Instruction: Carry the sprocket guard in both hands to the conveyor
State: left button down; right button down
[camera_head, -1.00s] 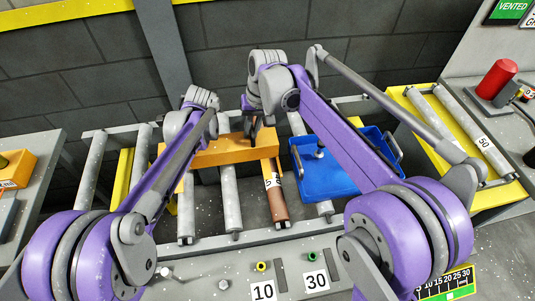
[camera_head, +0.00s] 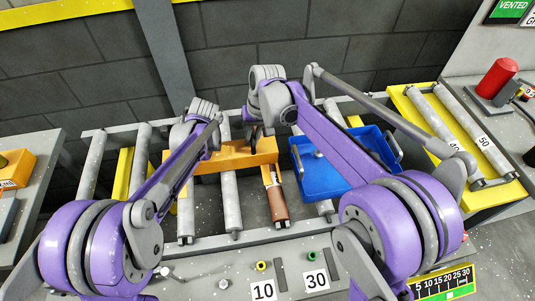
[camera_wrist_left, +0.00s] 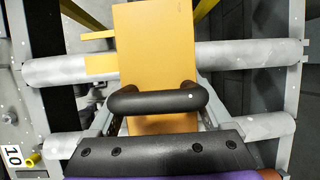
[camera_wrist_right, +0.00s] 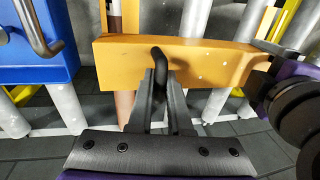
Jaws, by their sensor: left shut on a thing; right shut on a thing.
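The sprocket guard is a long orange bar (camera_head: 236,158) with dark handles, lying crosswise over the roller conveyor (camera_head: 231,205) in the head view. I cannot tell whether it touches the rollers. Its left part is partly hidden by my left arm. My right gripper (camera_head: 254,134) is shut on its right handle; the right wrist view shows the handle (camera_wrist_right: 160,62) between the fingers (camera_wrist_right: 163,105). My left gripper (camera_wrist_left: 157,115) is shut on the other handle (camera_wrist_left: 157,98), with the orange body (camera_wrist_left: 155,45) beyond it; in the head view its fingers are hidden.
A blue tray (camera_head: 325,180) with grey handles sits on the rollers just right of the guard. A brown roller (camera_head: 277,205) lies in front of the guard's right end. A yellow-framed roller section (camera_head: 482,195) is at right. A grey panel with number plates borders the near side.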

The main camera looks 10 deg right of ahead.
pick_arm(q)
jog(key=shift+c, duration=1)
grip_release()
jog(key=shift+f, duration=0.15)
pick_arm(e)
jog(key=c, duration=1.3)
grip_release()
jog(key=shift+f, duration=0.2)
pick_arm(q)
jog(key=shift+o, duration=1)
pick_arm(e)
jog(key=shift+o, duration=2.3)
pick_arm(q)
jog(key=v, duration=1.2)
pick_arm(e)
jog(key=shift+r, duration=0.3)
jog(key=v, duration=1.1)
jog(key=shift+d+r, duration=0.15)
jog(key=shift+r, duration=0.1)
